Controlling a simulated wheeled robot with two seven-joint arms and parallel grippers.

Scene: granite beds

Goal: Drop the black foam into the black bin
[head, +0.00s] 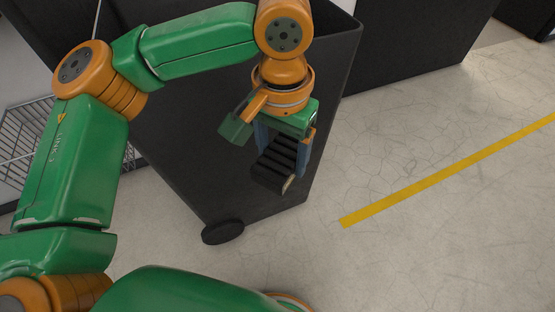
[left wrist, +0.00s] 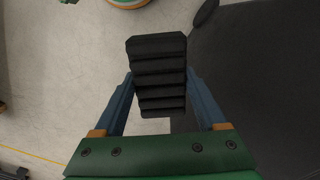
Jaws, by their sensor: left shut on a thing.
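The black foam (head: 274,168) is a ridged dark block held between the blue fingers of my left gripper (head: 283,156). In the left wrist view the foam (left wrist: 157,72) sits between the two fingers of my left gripper (left wrist: 160,100) and sticks out past their tips. The black bin (head: 190,150) is a tall dark container with a wheel at its lower front. My gripper and the foam are in front of the bin's near wall, below its rim. The bin's dark wall (left wrist: 260,75) fills the right of the left wrist view. My right gripper is not in view.
A dark cabinet or box (head: 410,45) stands behind the bin at the upper right. A wire rack (head: 25,135) is at the left. A yellow line (head: 450,170) crosses the pale cracked floor, which is clear to the right.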

